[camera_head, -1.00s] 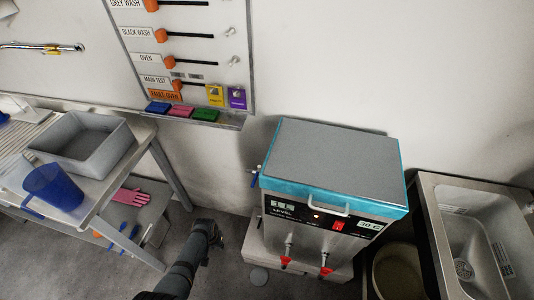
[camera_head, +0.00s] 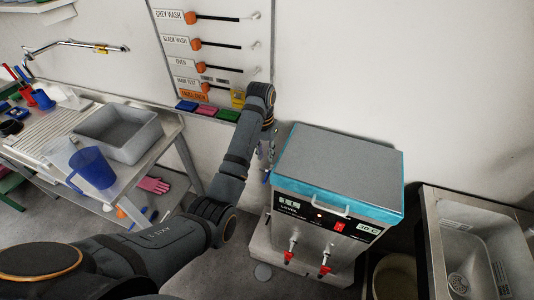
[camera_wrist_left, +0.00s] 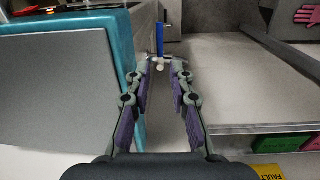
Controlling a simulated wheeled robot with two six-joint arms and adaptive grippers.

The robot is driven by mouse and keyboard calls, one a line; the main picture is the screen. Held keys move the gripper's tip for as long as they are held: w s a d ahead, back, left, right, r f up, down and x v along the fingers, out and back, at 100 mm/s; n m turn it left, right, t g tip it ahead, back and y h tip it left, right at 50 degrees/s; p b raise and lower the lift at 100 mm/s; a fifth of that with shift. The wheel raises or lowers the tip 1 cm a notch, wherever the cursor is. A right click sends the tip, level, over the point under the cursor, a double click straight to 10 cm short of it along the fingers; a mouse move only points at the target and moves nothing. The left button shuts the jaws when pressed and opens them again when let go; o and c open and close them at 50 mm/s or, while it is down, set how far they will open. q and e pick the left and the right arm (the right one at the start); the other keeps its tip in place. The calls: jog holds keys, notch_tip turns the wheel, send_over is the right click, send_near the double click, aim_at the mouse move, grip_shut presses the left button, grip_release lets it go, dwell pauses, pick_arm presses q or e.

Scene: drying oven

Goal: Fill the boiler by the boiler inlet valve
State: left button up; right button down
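The boiler (camera_head: 338,185) is a steel box with a grey lid edged in teal and a front panel with a LEVEL display (camera_head: 289,203). The inlet valve's blue handle (camera_head: 267,177) shows at its left side, partly hidden by my left gripper (camera_head: 271,148). In the left wrist view, the blue handle (camera_wrist_left: 160,39) and a small metal fitting lie just beyond the tips of my left gripper (camera_wrist_left: 163,66). Its fingers are apart with nothing between them. I cannot tell whether the tips touch the valve. My right gripper is not in view.
Two red-handled taps (camera_head: 325,269) are on the boiler front. A sink (camera_head: 470,245) stands to the right, with a bucket (camera_head: 396,277) beside it. A workbench with a grey basin (camera_head: 120,133) and blue jug (camera_head: 92,168) is at left. A wall board (camera_head: 215,50) hangs behind.

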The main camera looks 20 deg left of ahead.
pick_arm(q)
jog(key=b, duration=0.5)
send_over(267, 176)
jog(key=f, duration=0.6)
jog(key=shift+a, duration=0.2)
jog(key=shift+f+p, duration=0.35)
jog(key=shift+f, duration=0.05)
notch_tip(267, 176, down, 2)
jog(key=shift+d+f, duration=0.1)
jog(key=shift+f, duration=0.5)
jog(key=shift+c, duration=0.2)
